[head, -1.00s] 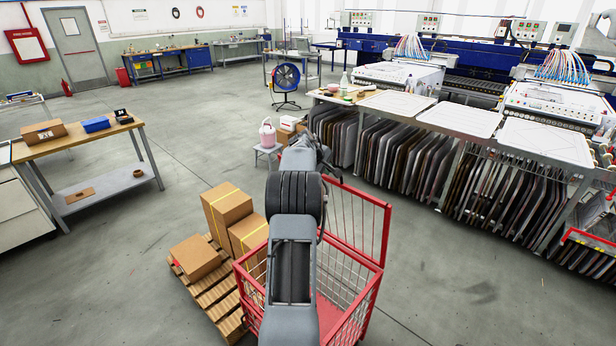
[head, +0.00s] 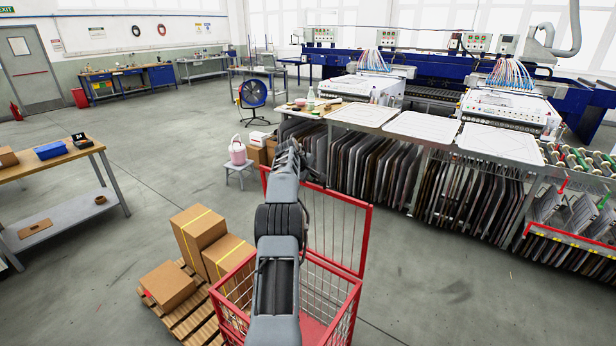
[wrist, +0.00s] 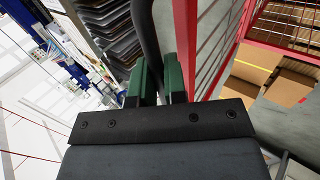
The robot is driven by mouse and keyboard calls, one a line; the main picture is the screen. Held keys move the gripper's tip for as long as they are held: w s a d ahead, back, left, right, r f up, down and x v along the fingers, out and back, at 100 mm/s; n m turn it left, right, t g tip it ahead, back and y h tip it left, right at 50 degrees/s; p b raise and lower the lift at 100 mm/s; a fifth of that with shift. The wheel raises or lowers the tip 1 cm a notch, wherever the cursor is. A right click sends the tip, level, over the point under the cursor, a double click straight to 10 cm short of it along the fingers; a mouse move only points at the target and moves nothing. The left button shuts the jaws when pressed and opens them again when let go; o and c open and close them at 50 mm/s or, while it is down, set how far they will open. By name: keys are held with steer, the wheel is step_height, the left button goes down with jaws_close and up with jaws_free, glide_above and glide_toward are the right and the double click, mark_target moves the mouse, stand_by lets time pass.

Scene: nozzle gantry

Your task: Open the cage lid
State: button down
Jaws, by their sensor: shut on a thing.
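The red cage (head: 355,307) with pale wire mesh stands in front of me, partly covered by my arm. Its red-framed lid (head: 368,235) stands raised at the far side, its bars upright in the head view. In the wrist view the lid's red frame (wrist: 186,45) runs just right of the fingers. My gripper (wrist: 158,80) has green fingers and is shut on a dark handle bar (wrist: 146,35) between them, beside that frame. In the head view my gripper (head: 291,152) is at the lid's upper edge, small and partly hidden by my arm.
Cardboard boxes (head: 200,232) on a wooden pallet (head: 205,319) stand close left of the cage. A stool with a pink container (head: 237,153) is behind it. A long bench with racked panels (head: 450,195) lies right and behind. The floor at right front is clear.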

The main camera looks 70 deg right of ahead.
steer(key=c, duration=1.2)
jaws_free()
